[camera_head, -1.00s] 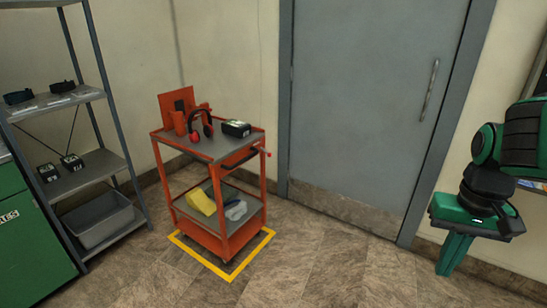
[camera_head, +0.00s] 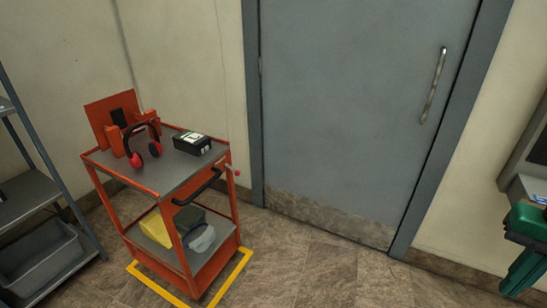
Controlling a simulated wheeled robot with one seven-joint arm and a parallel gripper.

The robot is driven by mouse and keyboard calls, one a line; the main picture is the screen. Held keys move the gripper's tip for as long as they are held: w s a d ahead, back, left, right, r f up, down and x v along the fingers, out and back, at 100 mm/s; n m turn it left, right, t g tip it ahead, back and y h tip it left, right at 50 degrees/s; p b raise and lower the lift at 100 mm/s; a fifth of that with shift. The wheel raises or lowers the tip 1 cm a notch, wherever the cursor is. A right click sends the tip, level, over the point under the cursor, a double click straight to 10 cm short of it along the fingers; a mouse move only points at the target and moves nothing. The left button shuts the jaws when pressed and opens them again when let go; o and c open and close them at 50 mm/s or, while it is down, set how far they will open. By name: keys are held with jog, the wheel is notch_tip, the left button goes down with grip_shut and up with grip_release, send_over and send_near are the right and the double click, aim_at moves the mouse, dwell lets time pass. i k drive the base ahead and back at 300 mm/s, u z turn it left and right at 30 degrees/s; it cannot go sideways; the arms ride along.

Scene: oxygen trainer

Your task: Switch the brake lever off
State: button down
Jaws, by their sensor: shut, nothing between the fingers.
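The orange cart (camera_head: 178,258) stands at left of centre. At the right end of its top is a black push handle (camera_head: 197,188). Beside it, a thin lever with a small red knob (camera_head: 236,173) sticks out at the cart's corner. It looks like the brake lever, but its setting is too small to tell. My gripper (camera_head: 517,284) shows at the lower right edge, green and partly cut off by the frame. It is shut and empty, well to the right of the cart and apart from it.
Red-and-black earmuffs (camera_head: 153,146) and a black box (camera_head: 192,143) sit on the cart's top. A yellow floor outline (camera_head: 233,277) surrounds the cart. Grey shelving (camera_head: 32,195) stands left. A closed grey door (camera_head: 350,110) is behind. The floor between cart and gripper is clear.

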aim_at(237, 173)
jog(key=u, duration=0.1)
jog(key=i, duration=0.95)
jog(key=u, duration=0.35)
